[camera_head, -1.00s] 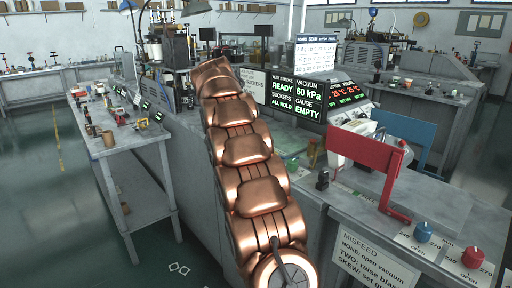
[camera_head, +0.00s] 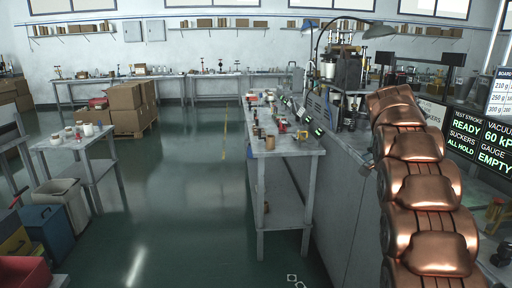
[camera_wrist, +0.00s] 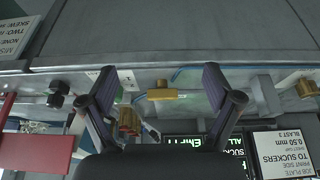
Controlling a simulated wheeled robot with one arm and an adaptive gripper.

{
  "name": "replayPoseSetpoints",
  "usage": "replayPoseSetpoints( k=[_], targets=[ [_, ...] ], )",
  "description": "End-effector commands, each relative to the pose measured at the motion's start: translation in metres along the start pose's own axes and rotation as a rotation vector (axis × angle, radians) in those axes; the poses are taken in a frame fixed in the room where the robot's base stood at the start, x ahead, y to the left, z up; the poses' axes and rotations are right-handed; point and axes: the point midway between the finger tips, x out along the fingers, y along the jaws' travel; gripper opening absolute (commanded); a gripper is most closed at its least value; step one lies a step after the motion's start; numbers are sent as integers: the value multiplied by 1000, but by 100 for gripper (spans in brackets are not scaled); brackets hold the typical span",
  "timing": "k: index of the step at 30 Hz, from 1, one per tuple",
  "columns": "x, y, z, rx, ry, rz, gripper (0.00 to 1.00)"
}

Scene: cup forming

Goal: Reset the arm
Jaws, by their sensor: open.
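My gripper (camera_wrist: 164,88) shows in the wrist view with its two dark fingers spread apart. It is open, and nothing sits between the fingertips. Behind the fingers are a grey machine top, a brass-coloured fitting (camera_wrist: 162,93) and a lit green-text display (camera_wrist: 185,142). In the head view my copper-coloured arm rises at the right, and my gripper is not visible there.
A narrow grey bench (camera_head: 262,150) with small tools stands left of my arm. A machine with a status display (camera_head: 482,140) is at the right. Cardboard boxes (camera_head: 125,97), a small table (camera_head: 75,142) and bins (camera_head: 48,232) are at the left. The green floor (camera_head: 185,200) between is clear.

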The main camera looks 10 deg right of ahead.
Motion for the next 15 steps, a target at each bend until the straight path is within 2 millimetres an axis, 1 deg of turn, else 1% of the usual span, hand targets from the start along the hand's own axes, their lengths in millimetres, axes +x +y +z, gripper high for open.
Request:
replayPoseSetpoints(
  k=[4, 8, 11, 15],
  targets=[
    [-19, 14, 16, -92, -17, -1, 90],
    [-35, 35, 39, -221, -47, -2, 90],
    [-46, 52, 59, -324, -71, -6, 90],
    [-60, 82, 86, -469, -108, -10, 90]
  ],
)
